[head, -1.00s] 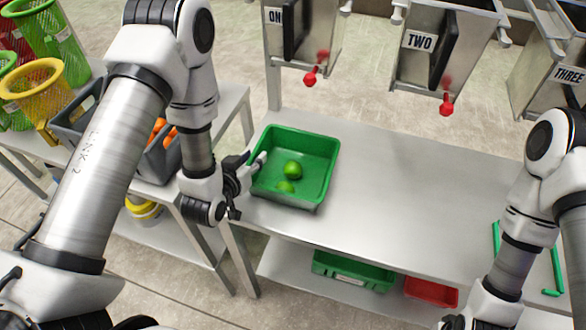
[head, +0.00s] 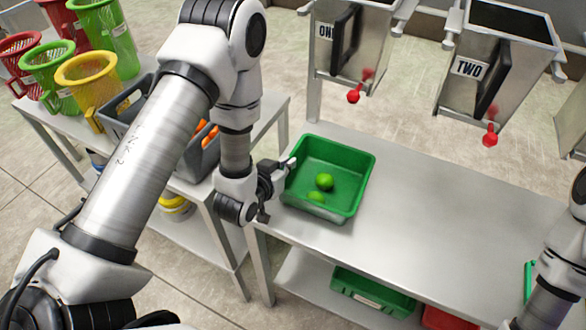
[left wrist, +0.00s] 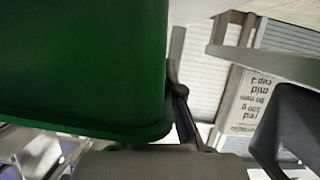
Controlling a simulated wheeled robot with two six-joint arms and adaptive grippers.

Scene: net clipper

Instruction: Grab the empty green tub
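A green tub (head: 350,193) stands on the left end of the metal table and holds two green limes (head: 324,182). My left gripper (head: 280,185) is at this tub's left side, its upper finger by the rim; whether it grips the wall is unclear. The left wrist view shows a green tub wall (left wrist: 80,60) close up, with a dark finger (left wrist: 181,105) beside it; the other finger is hidden. Another green tub (head: 372,290), with a white label, sits on the shelf below; its inside is mostly hidden. My right gripper's fingers are out of view.
A grey crate (head: 200,160) with orange items stands on the left table, near yellow (head: 88,80), green and red baskets. Hoppers ONE (head: 345,45) and TWO (head: 495,65) stand behind. A red tub (head: 447,318) is on the shelf. The table's middle is clear.

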